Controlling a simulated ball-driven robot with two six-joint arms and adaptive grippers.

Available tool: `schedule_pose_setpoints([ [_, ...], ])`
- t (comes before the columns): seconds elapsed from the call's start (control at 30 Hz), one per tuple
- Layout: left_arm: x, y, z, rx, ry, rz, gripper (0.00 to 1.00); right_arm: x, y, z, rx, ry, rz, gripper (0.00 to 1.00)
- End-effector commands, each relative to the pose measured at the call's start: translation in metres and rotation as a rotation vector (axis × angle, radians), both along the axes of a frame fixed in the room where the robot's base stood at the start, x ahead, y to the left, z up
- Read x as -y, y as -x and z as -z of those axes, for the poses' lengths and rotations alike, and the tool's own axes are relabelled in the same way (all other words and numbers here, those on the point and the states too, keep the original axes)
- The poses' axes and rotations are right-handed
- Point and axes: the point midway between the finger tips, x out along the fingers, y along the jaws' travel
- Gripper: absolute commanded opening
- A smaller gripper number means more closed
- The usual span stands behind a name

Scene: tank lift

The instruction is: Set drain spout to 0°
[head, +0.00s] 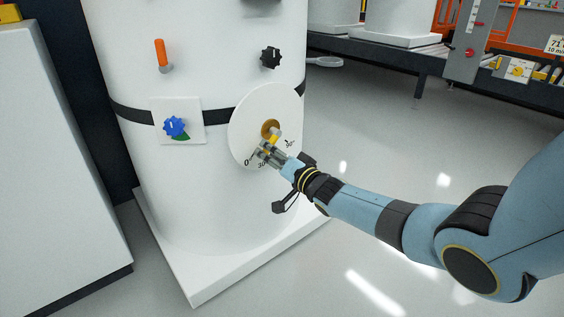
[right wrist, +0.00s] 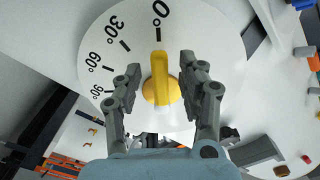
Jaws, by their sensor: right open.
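The yellow drain spout (right wrist: 159,75) sits on a brass hub at the middle of a round white dial plate (right wrist: 215,45) marked 0°, 30°, 60° and 90°. In the right wrist view the spout lies in line with the 0° mark. In the head view the spout (head: 275,137) is partly hidden by my gripper in front of the dial plate (head: 250,115). My right gripper (head: 263,150) is open, its fingers on either side of the spout; the right wrist view shows gaps on both sides (right wrist: 160,70). My left gripper is not in view.
The plate is on a large white tank (head: 195,200) with a black band. A white cabinet (head: 50,180) stands left. The floor at right is clear.

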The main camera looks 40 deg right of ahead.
Motion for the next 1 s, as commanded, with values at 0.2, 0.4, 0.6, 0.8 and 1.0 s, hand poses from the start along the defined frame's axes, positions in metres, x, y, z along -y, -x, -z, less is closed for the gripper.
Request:
schedule_pose_setpoints([
  [0.2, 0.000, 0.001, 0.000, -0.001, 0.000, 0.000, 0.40, 0.003, 0.044, 0.002, -0.003, 0.001, -0.002, 0.40],
  [0.4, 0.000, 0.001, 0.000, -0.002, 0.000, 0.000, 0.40, 0.007, 0.086, 0.002, -0.004, 0.001, -0.001, 0.40],
  [0.6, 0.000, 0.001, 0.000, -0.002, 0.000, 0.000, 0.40, 0.009, 0.109, 0.001, -0.002, 0.000, -0.001, 0.40],
  [0.8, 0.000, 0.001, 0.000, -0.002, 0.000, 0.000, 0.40, 0.009, 0.113, 0.000, -0.001, -0.001, 0.000, 0.40],
  [1.0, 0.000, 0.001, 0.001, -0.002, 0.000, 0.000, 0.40, 0.009, 0.113, 0.001, -0.001, -0.001, 0.000, 0.40],
])
